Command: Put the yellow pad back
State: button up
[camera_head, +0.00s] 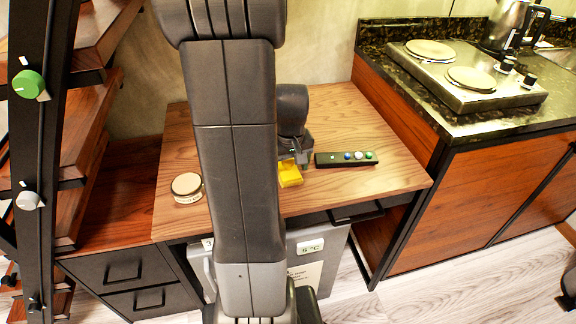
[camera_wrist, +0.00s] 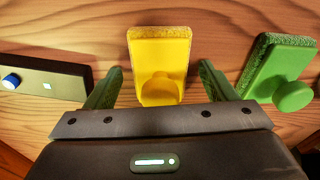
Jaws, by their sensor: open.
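The yellow pad (camera_wrist: 160,50) has a rounded knob and is at the wooden tabletop. In the wrist view it is between the two fingers of my gripper (camera_wrist: 161,78), with a gap on each side. My gripper is open and holds nothing. In the head view the yellow pad (camera_head: 290,174) shows just below my gripper (camera_head: 292,162), partly covered by it. I cannot tell how far the fingers are above the wood.
A green pad with a knob (camera_wrist: 281,68) is close to the right finger in the wrist view. A dark strip with several coloured buttons (camera_head: 346,159) lies to the right in the head view. A round tin (camera_head: 187,187) stands left, and a hob (camera_head: 468,80) is farther right.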

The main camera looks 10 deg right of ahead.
aim_at(290, 164)
jog(key=r, duration=0.4)
jog(key=s+r+p, duration=0.1)
jog(key=r, duration=0.3)
jog(key=r+p, duration=0.1)
jog(key=r, duration=0.3)
jog(key=shift+s, duration=0.25)
